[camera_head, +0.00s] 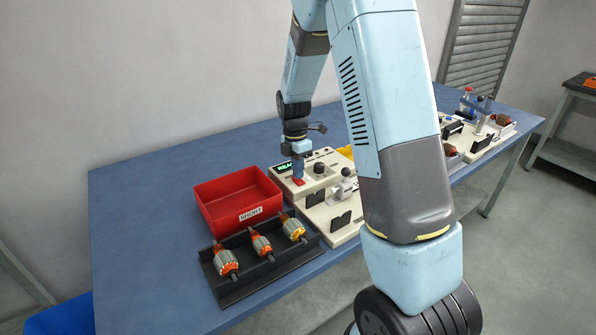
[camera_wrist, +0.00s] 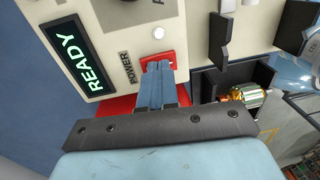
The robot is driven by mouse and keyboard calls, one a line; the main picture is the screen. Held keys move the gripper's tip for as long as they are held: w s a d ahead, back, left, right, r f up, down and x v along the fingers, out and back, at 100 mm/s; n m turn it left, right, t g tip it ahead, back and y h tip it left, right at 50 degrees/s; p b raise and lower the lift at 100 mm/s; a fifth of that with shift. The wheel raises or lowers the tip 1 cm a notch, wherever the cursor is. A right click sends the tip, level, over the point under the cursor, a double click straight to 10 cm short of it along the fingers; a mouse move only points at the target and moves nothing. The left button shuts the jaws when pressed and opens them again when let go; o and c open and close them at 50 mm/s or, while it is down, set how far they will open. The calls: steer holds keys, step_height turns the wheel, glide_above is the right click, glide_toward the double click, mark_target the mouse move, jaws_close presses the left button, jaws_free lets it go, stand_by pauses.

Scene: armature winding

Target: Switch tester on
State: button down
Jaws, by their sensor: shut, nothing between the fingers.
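The tester (camera_head: 322,166) is a cream box on the blue table, right of the red bin in the head view. In the wrist view its panel (camera_wrist: 111,18) fills the upper left. The green display (camera_wrist: 79,53) is lit and reads READY. A red switch (camera_wrist: 157,57) marked POWER sits beside it. My gripper (camera_wrist: 158,68) is shut and empty, its blue fingertips at the red switch and covering part of it. I cannot tell whether they touch it. In the head view my gripper (camera_head: 298,177) points down at the tester's left side.
A red bin (camera_head: 251,213) labelled SHORT stands left of the tester. A black rack (camera_head: 231,287) in front holds several armatures. Black holders (camera_head: 341,221) stand at the tester's front. More equipment (camera_head: 486,137) is farther right. The table's left end is clear.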

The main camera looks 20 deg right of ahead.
mark_target(301, 182)
step_height(301, 182, up, 14)
steer(key=s, duration=0.1)
steer(key=shift+s+d+f, duration=0.15)
steer(key=shift+s+d, duration=0.1)
steer(key=shift+s, duration=0.05)
stand_by(0.3)
steer(key=s+d+r+m+t, duration=0.2)
steer(key=s+r+m+t, duration=0.2)
steer(key=s+r+m, duration=0.9)
steer(key=s+m+t, duration=0.2)
steer(key=s+m, duration=0.7)
steer(key=s, duration=0.6)
steer(key=shift+s+d+f+t, duration=0.15)
steer(key=shift+d+t, duration=0.15)
steer(key=shift+t, duration=0.1)
